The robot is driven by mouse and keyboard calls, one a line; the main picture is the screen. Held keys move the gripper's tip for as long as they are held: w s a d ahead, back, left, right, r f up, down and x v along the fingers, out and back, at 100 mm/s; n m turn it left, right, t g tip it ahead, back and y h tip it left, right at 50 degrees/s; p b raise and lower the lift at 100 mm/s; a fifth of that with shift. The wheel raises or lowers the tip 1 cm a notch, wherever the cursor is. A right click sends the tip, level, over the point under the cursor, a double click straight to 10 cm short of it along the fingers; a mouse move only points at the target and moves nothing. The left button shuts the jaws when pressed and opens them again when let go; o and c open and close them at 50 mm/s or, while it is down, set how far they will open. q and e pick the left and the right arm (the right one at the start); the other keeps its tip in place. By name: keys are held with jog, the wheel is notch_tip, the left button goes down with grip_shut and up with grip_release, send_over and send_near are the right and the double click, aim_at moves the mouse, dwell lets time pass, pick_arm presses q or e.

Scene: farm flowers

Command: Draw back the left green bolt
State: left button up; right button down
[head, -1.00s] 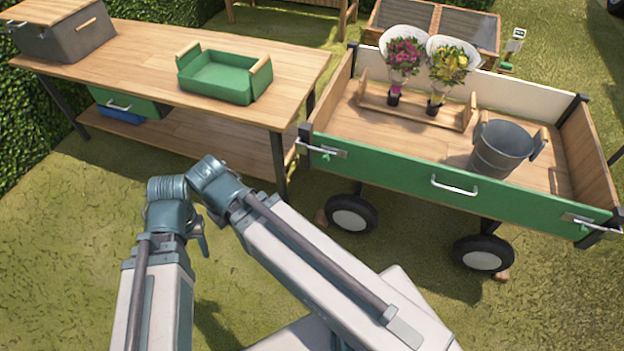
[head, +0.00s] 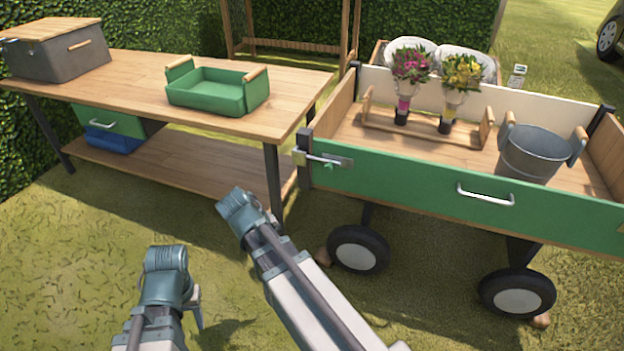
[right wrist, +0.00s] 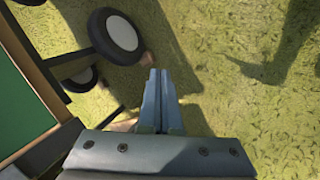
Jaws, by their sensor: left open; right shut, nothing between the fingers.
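The left green bolt (head: 328,164) sits at the left end of the cart's green side panel (head: 400,182). Its silver bar lies across the corner, and a small green tab shows below it. My left gripper (head: 197,308) is at the lower left of the head view, well below and left of the bolt and touching nothing; only a small part of its jaws shows, and they are open. My right gripper (right wrist: 159,78) shows in the right wrist view, shut and empty above the grass, with the cart to its left.
A workbench (head: 235,62) with a green tray (head: 215,97) stands left of the cart, close to the bolt's corner. The cart carries a flower rack (head: 425,132) and a metal bucket (head: 532,155). Grass in front is free.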

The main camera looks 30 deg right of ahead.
jog(key=w+r+h, duration=0.4)
jog(key=r+h, duration=0.2)
jog(key=r, duration=0.2)
jog(key=w+r+t+h, duration=0.1)
jog(key=w+r+h, duration=0.3)
jog(key=r, duration=0.5)
jog(key=shift+w+d+r+m+h, duration=0.2)
jog(key=shift+w+d+m+h, duration=0.2)
jog(key=shift+h, duration=0.5)
jog(key=s+d+f+b, duration=0.1)
jog(key=d, duration=1.2)
jog(key=shift+s+f+b, duration=0.35)
jog(key=shift+f+b, duration=0.05)
